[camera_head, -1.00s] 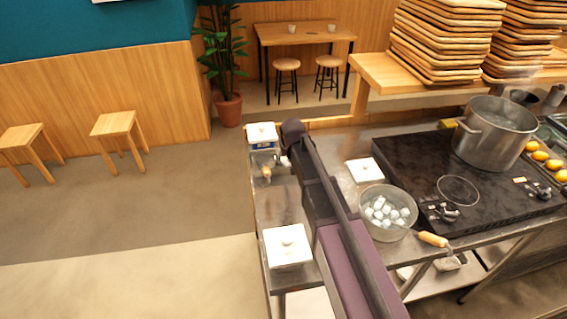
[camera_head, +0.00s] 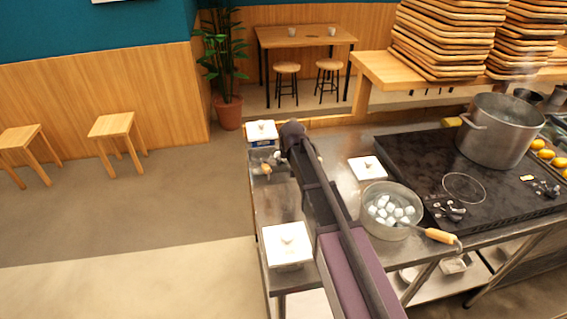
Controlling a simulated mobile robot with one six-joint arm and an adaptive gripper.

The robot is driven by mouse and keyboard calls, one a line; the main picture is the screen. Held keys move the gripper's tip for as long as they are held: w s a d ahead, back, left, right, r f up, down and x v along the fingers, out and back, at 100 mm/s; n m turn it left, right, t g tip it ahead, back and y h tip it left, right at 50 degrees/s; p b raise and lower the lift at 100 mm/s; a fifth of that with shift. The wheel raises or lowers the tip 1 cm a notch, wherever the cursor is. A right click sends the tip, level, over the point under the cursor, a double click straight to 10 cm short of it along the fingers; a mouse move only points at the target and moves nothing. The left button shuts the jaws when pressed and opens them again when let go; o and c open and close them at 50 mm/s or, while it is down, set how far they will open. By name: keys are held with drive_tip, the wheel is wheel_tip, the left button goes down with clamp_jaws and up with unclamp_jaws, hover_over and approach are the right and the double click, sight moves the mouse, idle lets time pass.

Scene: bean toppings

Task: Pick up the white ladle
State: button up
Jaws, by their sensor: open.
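I cannot clearly make out a white ladle. A small pale, rounded piece (camera_head: 266,168) shows at a clear container (camera_head: 258,156) on the far left of the steel counter. It may be part of the ladle, but it is too small to tell. My gripper (camera_head: 281,158) is open, just right of that container. My dark arm runs from the bottom of the picture up to it and hides part of the counter. Whether the fingers touch anything is hidden.
White lidded boxes stand at the counter's front left (camera_head: 287,246), far left (camera_head: 262,132) and middle (camera_head: 367,168). A bowl of ice cubes (camera_head: 372,230), a wooden-handled tool (camera_head: 441,236) and a large pot (camera_head: 500,130) on the black stove (camera_head: 415,160) are right of my arm.

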idle(0.5)
clamp_jaws()
